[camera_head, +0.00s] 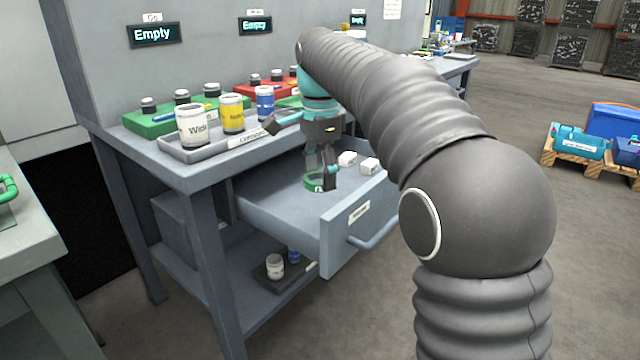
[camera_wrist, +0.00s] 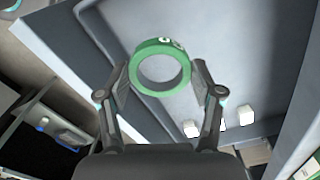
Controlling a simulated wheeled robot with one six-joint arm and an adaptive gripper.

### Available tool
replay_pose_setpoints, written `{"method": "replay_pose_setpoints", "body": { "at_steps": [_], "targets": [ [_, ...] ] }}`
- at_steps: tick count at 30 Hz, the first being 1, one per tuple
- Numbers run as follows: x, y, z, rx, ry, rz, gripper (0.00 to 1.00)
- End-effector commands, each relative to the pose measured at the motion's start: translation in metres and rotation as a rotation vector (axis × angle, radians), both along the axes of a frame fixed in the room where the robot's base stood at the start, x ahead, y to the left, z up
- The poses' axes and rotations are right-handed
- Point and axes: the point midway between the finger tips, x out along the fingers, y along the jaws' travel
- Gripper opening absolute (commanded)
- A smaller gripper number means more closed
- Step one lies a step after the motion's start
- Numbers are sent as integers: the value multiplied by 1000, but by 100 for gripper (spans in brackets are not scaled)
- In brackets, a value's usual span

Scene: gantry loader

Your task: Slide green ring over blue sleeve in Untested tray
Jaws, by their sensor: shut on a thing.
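My gripper (camera_head: 322,182) is shut on the green ring (camera_head: 311,184), low inside the open drawer. The wrist view shows the green ring (camera_wrist: 165,91) between my two fingertips (camera_wrist: 160,75), its hole facing the camera. Whether it touches the drawer floor I cannot tell. A small blue cylinder (camera_head: 293,256) stands beside a white one (camera_head: 276,266) in a dark tray (camera_head: 273,284) on the lower shelf. Another tray (camera_head: 200,154) on the tabletop holds white, yellow and blue labelled containers. Neither tray's label is clearly readable, so I cannot tell which is Untested.
Green (camera_head: 150,122) and red (camera_head: 268,86) boxes with knobs line the tabletop's back.

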Motion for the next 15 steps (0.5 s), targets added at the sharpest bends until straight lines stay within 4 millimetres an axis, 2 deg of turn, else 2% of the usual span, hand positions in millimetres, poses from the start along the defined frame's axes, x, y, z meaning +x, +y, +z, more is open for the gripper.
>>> {"method": "replay_pose_setpoints", "body": {
  "at_steps": [15],
  "targets": [
    [0, 0, 9, 0, 0, 0, 22]
  ]
}}
